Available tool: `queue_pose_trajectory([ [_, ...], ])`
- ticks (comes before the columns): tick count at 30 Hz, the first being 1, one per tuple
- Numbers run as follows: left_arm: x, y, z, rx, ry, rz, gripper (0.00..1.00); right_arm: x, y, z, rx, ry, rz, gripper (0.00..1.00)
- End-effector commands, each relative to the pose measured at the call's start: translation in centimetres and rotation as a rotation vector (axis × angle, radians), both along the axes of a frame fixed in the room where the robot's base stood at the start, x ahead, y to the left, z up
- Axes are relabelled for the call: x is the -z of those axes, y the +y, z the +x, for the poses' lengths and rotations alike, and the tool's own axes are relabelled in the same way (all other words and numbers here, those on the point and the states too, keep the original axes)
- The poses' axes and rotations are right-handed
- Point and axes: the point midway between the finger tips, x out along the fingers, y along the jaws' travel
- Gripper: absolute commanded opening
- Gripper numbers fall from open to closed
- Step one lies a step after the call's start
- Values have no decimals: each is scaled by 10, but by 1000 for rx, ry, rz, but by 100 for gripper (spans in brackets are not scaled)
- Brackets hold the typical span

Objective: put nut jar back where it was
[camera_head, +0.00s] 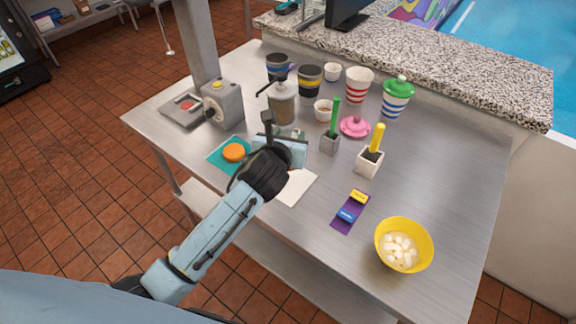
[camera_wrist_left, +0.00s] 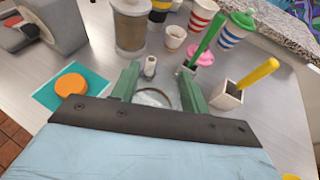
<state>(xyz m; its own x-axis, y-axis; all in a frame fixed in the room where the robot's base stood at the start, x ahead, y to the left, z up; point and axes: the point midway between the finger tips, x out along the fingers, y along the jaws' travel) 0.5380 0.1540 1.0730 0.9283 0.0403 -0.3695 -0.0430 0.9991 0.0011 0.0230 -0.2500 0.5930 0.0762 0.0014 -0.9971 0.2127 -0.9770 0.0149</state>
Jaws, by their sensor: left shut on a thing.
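My left gripper (camera_head: 290,148) is low over the steel table, beyond a white mat (camera_head: 297,188). In the left wrist view its green fingers (camera_wrist_left: 160,92) are closed on a clear, round-rimmed thing (camera_wrist_left: 150,99), which I take for the nut jar. Most of the jar is hidden by the gripper, and its contents cannot be made out. I cannot tell whether it touches the table. An orange lid (camera_head: 234,152) lies on a teal mat (camera_head: 216,160) left of the gripper. My right gripper is not in view.
A dispenser (camera_head: 284,105) stands behind the gripper, near striped cups (camera_head: 358,86). Planters with a green stick (camera_head: 335,118) and yellow stick (camera_head: 376,138) stand right. A purple strip (camera_head: 343,222) and yellow bowl (camera_head: 426,236) are front right.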

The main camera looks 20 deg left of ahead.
Motion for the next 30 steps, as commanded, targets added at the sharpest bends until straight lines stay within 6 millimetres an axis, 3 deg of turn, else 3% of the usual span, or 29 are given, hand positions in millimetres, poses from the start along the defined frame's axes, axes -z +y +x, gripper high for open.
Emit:
queue_pose_trajectory([
  [1,15,0,-1,-1,6,-2,6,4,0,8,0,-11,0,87],
  [5,35,0,-1,-1,4,-2,6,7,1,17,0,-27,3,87],
  [15,74,0,-1,0,3,-1,6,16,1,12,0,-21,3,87],
  [28,81,0,-1,1,0,0,6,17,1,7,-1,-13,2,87],
  [29,82,0,-1,1,1,0,46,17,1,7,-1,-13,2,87],
  [30,81,0,-1,1,1,-1,52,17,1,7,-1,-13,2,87],
])
